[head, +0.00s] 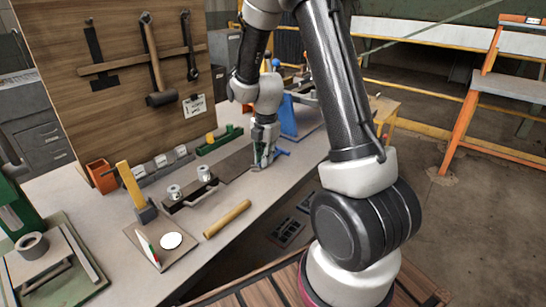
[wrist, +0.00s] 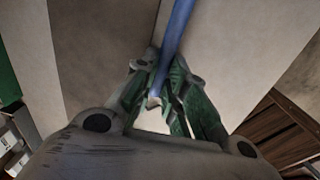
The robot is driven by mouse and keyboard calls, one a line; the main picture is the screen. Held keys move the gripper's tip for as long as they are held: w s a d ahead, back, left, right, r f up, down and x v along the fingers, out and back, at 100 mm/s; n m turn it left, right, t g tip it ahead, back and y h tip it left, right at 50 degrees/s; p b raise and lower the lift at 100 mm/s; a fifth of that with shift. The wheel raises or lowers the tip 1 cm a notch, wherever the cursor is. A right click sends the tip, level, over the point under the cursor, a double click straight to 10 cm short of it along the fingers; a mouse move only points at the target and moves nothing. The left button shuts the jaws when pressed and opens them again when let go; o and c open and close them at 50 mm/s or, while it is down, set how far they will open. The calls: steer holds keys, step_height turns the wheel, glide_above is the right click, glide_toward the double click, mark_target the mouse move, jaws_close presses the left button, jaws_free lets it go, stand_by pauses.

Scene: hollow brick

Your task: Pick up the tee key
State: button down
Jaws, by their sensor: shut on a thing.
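The tee key is blue. In the head view a short piece of the tee key (head: 282,152) sticks out to the right of my gripper (head: 263,160), low over the right part of the bench. In the wrist view my gripper (wrist: 160,95) has its green-padded fingers closed around the tee key (wrist: 177,32), whose blue bar runs up and away between them. The fingers hide the gripped part. I cannot tell whether the tee key still touches the bench.
The bench top (head: 200,225) bears a wooden dowel (head: 227,219), a yellow-handled tool (head: 133,185), a green block (head: 219,140) and a blue vise (head: 290,117). A wooden tool board (head: 125,110) stands behind. The bench's front edge runs close to my gripper.

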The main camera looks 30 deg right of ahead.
step_height(320, 180, up, 10)
stand_by(0.6)
steer(key=shift+d, duration=0.1)
stand_by(0.5)
